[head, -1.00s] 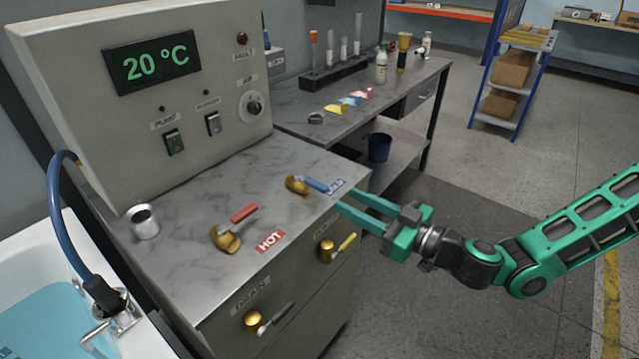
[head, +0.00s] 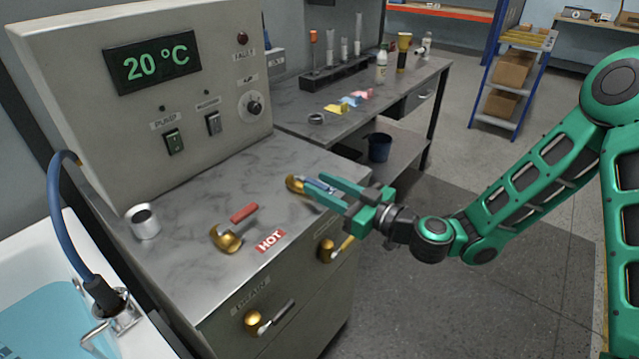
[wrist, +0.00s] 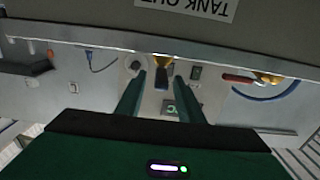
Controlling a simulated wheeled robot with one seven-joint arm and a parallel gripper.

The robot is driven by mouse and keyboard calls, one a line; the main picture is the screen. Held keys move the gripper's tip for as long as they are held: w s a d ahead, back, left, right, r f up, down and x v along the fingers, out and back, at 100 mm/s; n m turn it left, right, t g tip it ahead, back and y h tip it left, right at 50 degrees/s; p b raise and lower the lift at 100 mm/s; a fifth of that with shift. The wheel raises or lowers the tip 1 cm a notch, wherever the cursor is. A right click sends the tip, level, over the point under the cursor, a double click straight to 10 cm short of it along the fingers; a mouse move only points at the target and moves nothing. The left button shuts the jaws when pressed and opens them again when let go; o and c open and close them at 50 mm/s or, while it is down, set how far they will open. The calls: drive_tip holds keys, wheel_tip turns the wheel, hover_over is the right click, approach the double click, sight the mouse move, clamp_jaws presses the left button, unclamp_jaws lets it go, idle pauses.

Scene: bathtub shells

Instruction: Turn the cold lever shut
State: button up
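The cold lever has a gold base (head: 293,183) and a blue handle (head: 316,185) on the grey counter's right part. My gripper (head: 326,188) is at the handle from the right, with its green fingers on either side of it, partly hiding it and its label. In the wrist view the blue handle (wrist: 162,79) shows between the fingertips, with a gap on each side. My gripper is open and holds nothing. I cannot tell whether a finger touches the handle.
The hot lever with a red handle (head: 243,212) stands left of the cold lever. A metal cup (head: 143,221) is at the counter's left. The control panel (head: 160,110) reads 20 °C. Two valves with gold knobs (head: 253,319) are on the front face.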

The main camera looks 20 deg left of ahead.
drive_tip(key=shift+x, duration=0.85)
clamp_jaws()
drive_tip(key=shift+a, duration=0.1)
